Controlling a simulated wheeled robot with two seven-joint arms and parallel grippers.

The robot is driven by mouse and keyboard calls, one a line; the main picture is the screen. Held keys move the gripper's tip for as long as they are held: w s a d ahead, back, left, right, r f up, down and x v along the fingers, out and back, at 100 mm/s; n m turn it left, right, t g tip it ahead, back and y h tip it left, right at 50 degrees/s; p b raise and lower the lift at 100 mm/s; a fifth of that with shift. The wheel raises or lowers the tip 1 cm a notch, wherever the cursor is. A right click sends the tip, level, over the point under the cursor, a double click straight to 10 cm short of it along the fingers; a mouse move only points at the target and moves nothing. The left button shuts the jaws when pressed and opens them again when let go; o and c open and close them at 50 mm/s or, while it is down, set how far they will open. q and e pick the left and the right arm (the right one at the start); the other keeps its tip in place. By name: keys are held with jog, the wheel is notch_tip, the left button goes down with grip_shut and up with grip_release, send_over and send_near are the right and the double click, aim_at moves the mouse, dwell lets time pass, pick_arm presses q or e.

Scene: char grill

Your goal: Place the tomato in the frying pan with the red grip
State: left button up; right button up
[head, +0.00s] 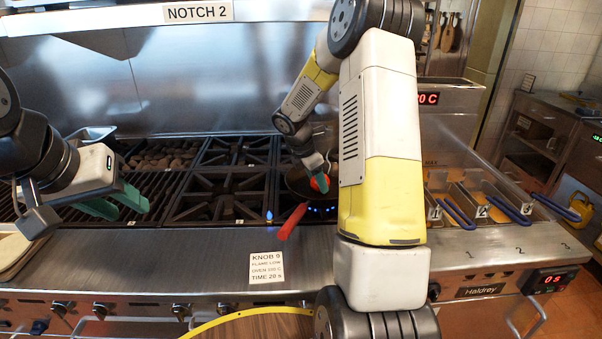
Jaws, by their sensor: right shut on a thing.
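The frying pan (297,186) sits on a right-hand burner of the stove, partly hidden behind my right arm. Its red grip (291,222) points toward the front edge. The red tomato (321,183) shows at the fingertips of my right gripper (317,177). That gripper is shut on the tomato, over the pan; I cannot tell whether the tomato touches the pan's bottom.
A char grill (155,190) and empty burner grates (215,197) lie left of the pan. A small blue flame (269,215) shows near the red grip. Fryer baskets with blue handles (505,207) stand at the right. The steel front ledge (180,260) is mostly clear.

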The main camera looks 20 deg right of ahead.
jog(key=o, duration=1.4)
jog(key=shift+f, duration=0.1)
jog(key=v, duration=1.2)
jog(key=s+a+r+m+t+y, duration=0.1)
jog(key=s+a+r+m+y, duration=0.1)
jog(key=s+m, duration=0.4)
jog(key=s+a+r+m+t+y, duration=0.2)
jog(key=s+a+r+m, duration=0.2)
jog(key=s+m, duration=0.3)
jog(key=s+a+r+m+t+y, duration=0.1)
jog(key=s+a+r+m, duration=0.3)
jog(key=s, duration=0.9)
jog(key=shift+s+m+t+y, duration=0.3)
jog(key=shift+m+y, duration=0.4)
jog(key=shift+m, duration=0.5)
